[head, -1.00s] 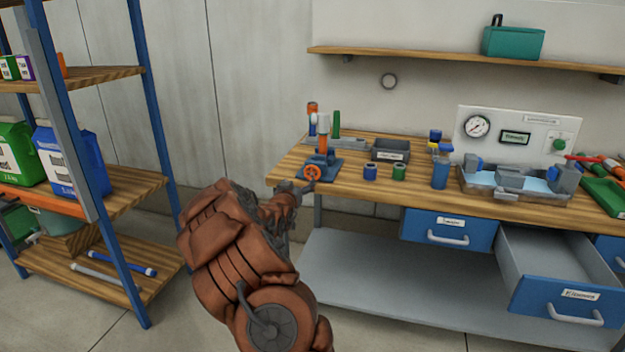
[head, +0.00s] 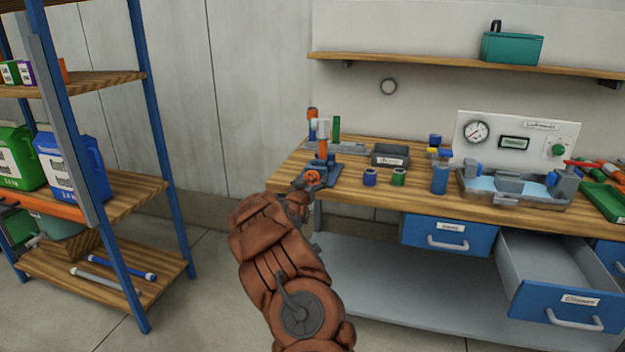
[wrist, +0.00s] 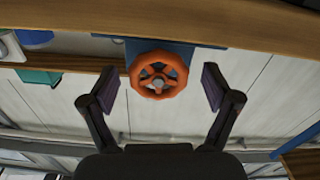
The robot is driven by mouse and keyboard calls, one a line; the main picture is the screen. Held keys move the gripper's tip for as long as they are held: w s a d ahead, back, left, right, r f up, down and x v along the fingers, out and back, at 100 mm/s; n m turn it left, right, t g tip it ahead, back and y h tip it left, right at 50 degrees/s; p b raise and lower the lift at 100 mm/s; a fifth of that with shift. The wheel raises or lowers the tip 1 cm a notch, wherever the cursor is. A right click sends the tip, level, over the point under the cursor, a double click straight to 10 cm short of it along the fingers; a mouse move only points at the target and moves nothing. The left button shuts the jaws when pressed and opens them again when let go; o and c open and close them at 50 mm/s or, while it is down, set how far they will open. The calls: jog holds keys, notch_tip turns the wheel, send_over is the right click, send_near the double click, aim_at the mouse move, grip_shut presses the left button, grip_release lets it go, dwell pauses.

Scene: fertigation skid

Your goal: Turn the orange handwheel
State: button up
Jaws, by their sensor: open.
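The orange handwheel (head: 312,178) sits on the front of a blue valve stand (head: 326,170) at the left end of the workbench. In the wrist view the orange handwheel (wrist: 158,74) faces me, round and spoked, with the blue base behind it. My gripper (wrist: 160,87) is open, with one finger on each side of the wheel and a clear gap to both. Its fingers do not appear to touch the wheel. In the head view my arm hides most of the gripper, just in front of the wheel.
The wooden workbench (head: 420,194) carries a grey bin (head: 391,155), blue and green caps and a gauge panel (head: 515,135). A drawer (head: 560,275) stands open below at the right. A shelf rack (head: 158,150) stands to the left.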

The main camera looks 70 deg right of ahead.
jog(key=shift+d, duration=0.65)
jog(key=c, duration=1.2)
